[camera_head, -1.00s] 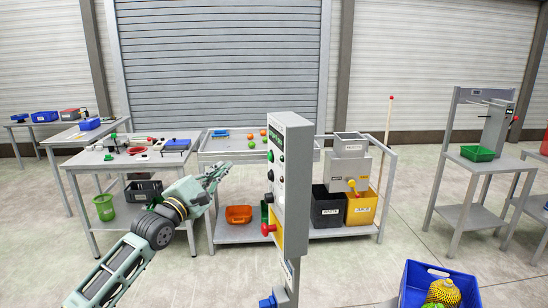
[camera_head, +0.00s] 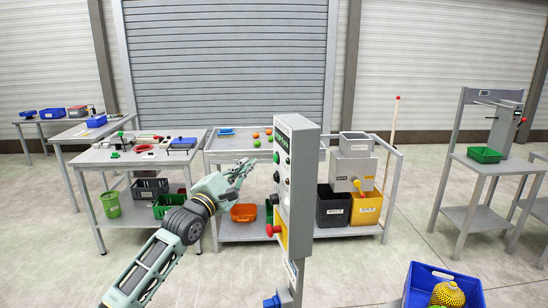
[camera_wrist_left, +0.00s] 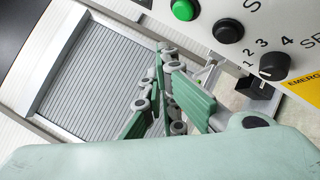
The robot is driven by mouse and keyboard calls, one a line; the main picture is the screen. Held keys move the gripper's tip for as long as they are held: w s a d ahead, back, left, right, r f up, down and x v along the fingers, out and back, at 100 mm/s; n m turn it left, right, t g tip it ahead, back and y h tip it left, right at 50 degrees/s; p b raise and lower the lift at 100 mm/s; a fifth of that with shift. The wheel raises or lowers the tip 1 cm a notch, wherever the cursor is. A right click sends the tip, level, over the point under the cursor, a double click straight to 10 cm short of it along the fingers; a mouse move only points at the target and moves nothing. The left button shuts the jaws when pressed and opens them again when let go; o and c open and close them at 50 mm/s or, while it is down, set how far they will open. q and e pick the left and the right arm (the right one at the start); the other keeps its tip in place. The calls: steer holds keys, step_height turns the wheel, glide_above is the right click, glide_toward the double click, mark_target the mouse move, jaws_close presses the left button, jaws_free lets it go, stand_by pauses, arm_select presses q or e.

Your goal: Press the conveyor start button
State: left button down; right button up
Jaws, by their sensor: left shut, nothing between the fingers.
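A grey control box (camera_head: 299,185) stands upright on a post in the middle of the head view. A green button (camera_head: 277,157) sits high on its face, above a black button (camera_head: 276,177), a selector knob (camera_head: 275,198) and a red button (camera_head: 271,230). In the left wrist view the green button (camera_wrist_left: 185,9), black button (camera_wrist_left: 228,30) and numbered knob (camera_wrist_left: 274,66) show at the upper right. My left gripper (camera_head: 249,164) is shut and empty, left of the box at about the green button's height in the picture. Contact with the box is not visible. My right gripper is not in view.
A grey table (camera_head: 103,157) with tools stands at left. A cart (camera_head: 228,143) with coloured balls, bins and a grey machine (camera_head: 354,160) stands behind the box. A blue crate (camera_head: 416,292) is at lower right. Open floor lies right of the cart.

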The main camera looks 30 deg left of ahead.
mark_target(276, 158)
arm_select(q)
steer(key=w+d, duration=0.1)
steer(key=w+d+p, duration=0.1)
steer(key=shift+w+d+r, duration=0.1)
steer(key=shift+w+d, duration=0.1)
steer(key=shift+d, duration=0.1)
stand_by(1.0)
steer(key=shift+w+d, duration=0.1)
stand_by(0.3)
steer(key=shift+w+d, duration=0.2)
stand_by(0.3)
